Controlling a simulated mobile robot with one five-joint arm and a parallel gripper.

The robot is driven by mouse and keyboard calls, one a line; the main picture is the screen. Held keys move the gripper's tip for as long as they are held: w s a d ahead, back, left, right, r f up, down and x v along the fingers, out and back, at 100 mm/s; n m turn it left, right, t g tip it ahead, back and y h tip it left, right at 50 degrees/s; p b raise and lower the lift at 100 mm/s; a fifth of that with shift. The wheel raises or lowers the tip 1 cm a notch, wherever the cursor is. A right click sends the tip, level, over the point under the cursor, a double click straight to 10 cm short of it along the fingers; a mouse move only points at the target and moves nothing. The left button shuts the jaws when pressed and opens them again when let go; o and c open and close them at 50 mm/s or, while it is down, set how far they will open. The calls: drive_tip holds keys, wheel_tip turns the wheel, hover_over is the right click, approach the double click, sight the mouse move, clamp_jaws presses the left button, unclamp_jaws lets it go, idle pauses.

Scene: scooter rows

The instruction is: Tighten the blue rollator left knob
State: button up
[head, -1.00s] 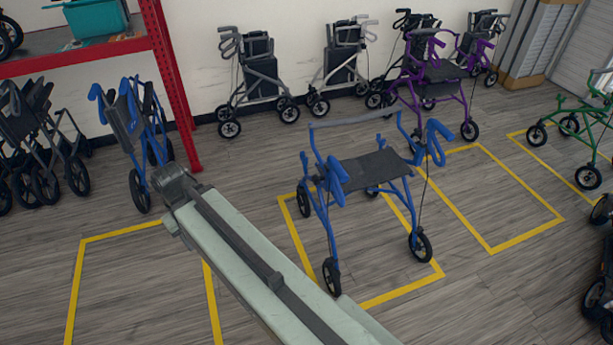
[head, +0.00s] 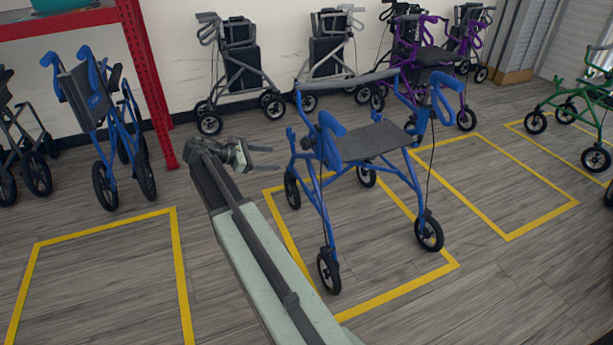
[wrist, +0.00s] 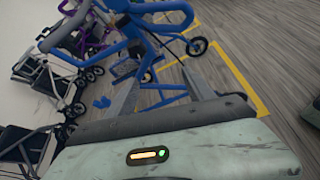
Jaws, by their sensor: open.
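The blue rollator (head: 370,142) stands upright in a yellow floor box, its dark seat facing up. A small blue knob-like part (head: 291,138) sticks out on its left side; in the wrist view a small blue lobed shape (wrist: 102,102) shows just left of my left finger, probably the same part. My gripper (head: 276,158) is open and empty, just left of the rollator frame and near that part. In the wrist view the blue frame (wrist: 175,45) lies beyond my fingers. I cannot tell how tight the knob is.
A folded blue rollator (head: 92,100) stands at left beside a red rack (head: 145,80). Grey rollators (head: 240,65) and a purple one (head: 425,55) stand behind, a green one (head: 575,110) at right. The yellow floor boxes at left and right of the rollator are empty.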

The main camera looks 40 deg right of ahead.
sight(302, 145)
drive_tip(key=d+n+g+h+b, duration=0.1)
drive_tip(key=d+b, duration=0.1)
drive_tip(key=d, duration=0.3)
drive_tip(key=s+d+f+n+g+h+b, duration=0.1)
drive_tip(key=d+b, duration=0.2)
drive_tip(key=d, duration=0.3)
drive_tip(key=d+f+n+g+h+b, duration=0.1)
drive_tip(key=d+h+b, duration=0.1)
drive_tip(key=d, duration=0.3)
drive_tip(key=shift+s+d+n+b, duration=0.2)
drive_tip(key=shift+s+n+b, duration=0.05)
drive_tip(key=shift+n+b, duration=0.2)
